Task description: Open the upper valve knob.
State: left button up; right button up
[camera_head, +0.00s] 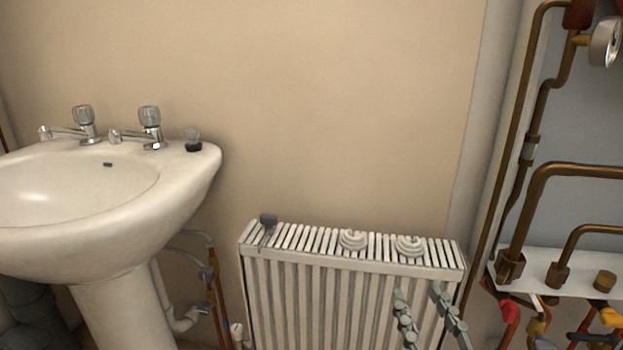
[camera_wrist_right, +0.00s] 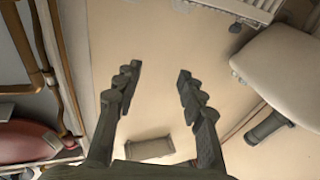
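I cannot tell for sure which part is the upper valve knob. My left gripper is not in view.
A white radiator (camera_head: 350,255) stands against the beige wall. A sink (camera_head: 110,230) with two taps is at the left. Copper pipes (camera_head: 515,190) and a round gauge (camera_head: 604,43) are at the right. In the wrist view a red rounded body (camera_wrist_right: 25,142) is at lower left.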

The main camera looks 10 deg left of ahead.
jog(key=s+d+f+g+h+p, duration=0.1)
jog(key=d+f+g+h+p, duration=0.2)
jog(key=f, duration=0.5)
jog(key=s+d+f+g+h+p, duration=0.1)
jog(key=s+d+f+g+p, duration=0.1)
jog(key=d+f+g, duration=0.55)
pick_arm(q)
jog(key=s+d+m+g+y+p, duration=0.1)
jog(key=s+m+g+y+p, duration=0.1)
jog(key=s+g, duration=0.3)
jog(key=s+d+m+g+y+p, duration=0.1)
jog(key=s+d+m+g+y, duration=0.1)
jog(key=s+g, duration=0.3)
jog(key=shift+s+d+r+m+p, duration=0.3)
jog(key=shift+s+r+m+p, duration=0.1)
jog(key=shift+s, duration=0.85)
pick_arm(e)
jog(key=s+d+f+m+g+h, duration=0.1)
jog(key=s+d+f+g, duration=0.1)
jog(key=s+f, duration=0.3)
jog(key=s+d+f+g+h, duration=0.1)
jog(key=s+d+f+g, duration=0.2)
jog(key=s+f, duration=0.3)
jog(key=shift+s+d+m+g+h, duration=0.3)
jog(key=shift+s+m+g, duration=0.15)
jog(key=shift+s, duration=0.65)
